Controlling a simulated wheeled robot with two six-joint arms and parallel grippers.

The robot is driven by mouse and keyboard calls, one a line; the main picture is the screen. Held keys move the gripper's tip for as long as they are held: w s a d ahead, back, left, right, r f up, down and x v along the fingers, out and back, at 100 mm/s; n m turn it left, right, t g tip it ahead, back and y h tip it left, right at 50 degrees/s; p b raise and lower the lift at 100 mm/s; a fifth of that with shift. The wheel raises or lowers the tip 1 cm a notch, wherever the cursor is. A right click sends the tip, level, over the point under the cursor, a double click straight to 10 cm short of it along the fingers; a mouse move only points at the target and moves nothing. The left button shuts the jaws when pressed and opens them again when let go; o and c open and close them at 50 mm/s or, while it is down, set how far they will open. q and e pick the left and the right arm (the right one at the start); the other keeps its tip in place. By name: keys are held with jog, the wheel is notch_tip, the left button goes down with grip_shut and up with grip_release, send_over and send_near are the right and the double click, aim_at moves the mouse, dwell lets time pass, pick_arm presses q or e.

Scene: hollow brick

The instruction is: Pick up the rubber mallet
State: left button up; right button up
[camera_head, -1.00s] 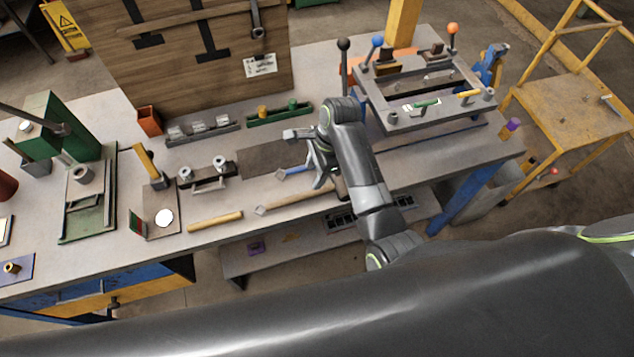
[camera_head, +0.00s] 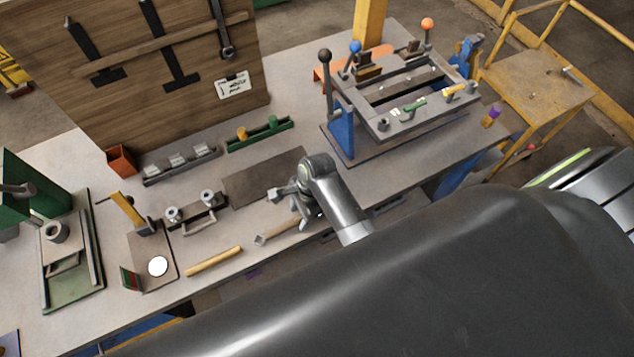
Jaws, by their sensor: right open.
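My right gripper (camera_head: 286,205) is open above the bench, right of its middle, with its fingers pointing left and down. A long tool with a pale wooden handle (camera_head: 279,232) lies on the bench just below it. Its left end is a small grey tip. Its right end is hidden behind my gripper and arm, so I cannot tell for sure whether it is the rubber mallet. I cannot see whether the fingers touch it. My left gripper is not in view.
A wooden rod (camera_head: 214,261) lies at the front edge. A dark flat mat (camera_head: 262,177) lies behind the gripper. A grey clamp frame (camera_head: 410,95) stands at right. A yellow-handled tool (camera_head: 128,211) stands at left. A wooden tool board (camera_head: 170,70) rises behind.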

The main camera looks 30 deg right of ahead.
jog(key=shift+s+d, duration=0.1)
jog(key=shift+s, duration=0.15)
jog(key=shift+s+d+r, duration=0.1)
jog(key=shift+s+r, duration=0.05)
jog(key=shift+s, duration=0.05)
jog(key=shift+c, duration=0.6)
jog(key=shift+s, duration=0.1)
jog(key=c, duration=0.5)
jog(key=shift+c, duration=1.1)
grip_shut()
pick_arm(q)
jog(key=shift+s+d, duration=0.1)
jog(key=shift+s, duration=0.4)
pick_arm(e)
jog(key=shift+r, duration=0.1)
